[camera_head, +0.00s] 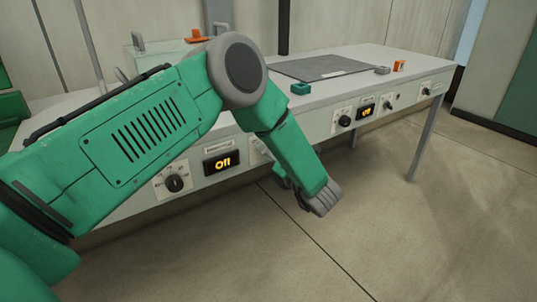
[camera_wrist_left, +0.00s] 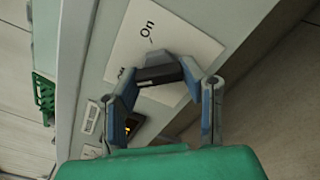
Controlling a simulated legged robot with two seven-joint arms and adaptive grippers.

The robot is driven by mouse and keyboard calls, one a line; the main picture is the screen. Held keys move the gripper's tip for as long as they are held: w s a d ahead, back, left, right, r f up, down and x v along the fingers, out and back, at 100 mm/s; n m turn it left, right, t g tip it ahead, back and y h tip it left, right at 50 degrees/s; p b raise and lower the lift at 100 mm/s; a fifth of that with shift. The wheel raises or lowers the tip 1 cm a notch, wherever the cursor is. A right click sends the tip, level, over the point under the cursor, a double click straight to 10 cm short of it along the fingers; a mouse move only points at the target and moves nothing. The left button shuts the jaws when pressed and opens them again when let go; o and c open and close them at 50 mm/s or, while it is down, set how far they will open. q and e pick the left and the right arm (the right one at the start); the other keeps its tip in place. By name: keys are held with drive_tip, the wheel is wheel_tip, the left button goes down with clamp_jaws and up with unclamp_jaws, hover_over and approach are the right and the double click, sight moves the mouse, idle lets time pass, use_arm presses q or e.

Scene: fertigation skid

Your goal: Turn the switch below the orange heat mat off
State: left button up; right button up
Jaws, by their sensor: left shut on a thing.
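My left gripper (camera_wrist_left: 164,76) is closed around a dark switch knob (camera_wrist_left: 158,75) on a white plate (camera_wrist_left: 122,48) marked "On"; the other marking is partly covered. In the head view my left gripper (camera_head: 287,182) is mostly hidden behind my green arm, at the bench's front panel. The gripped switch is largely hidden there. A dark grey mat (camera_head: 320,68) lies on the bench top; I cannot make out an orange mat. My right gripper is not in view.
A dial (camera_head: 174,183) and a display reading "Off" (camera_head: 222,162) sit left of my gripper. Another dial (camera_head: 345,121) and lit display (camera_head: 366,111) sit to the right. A green block (camera_head: 300,88) and an orange block (camera_head: 399,65) stand on the bench (camera_head: 400,54). The floor in front is clear.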

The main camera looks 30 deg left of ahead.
use_arm(q)
drive_tip(key=shift+s+d+f+n, duration=0.1)
drive_tip(key=shift+s+f+n, duration=0.1)
drive_tip(key=shift+f+n, duration=0.25)
idle(0.3)
drive_tip(key=o, duration=1.2)
drive_tip(key=shift+c, duration=0.2)
drive_tip(key=shift+w+r, duration=0.1)
drive_tip(key=shift+r, duration=0.05)
drive_tip(key=shift+r, duration=0.1)
drive_tip(key=v, duration=1.2)
drive_tip(key=shift+f, duration=0.25)
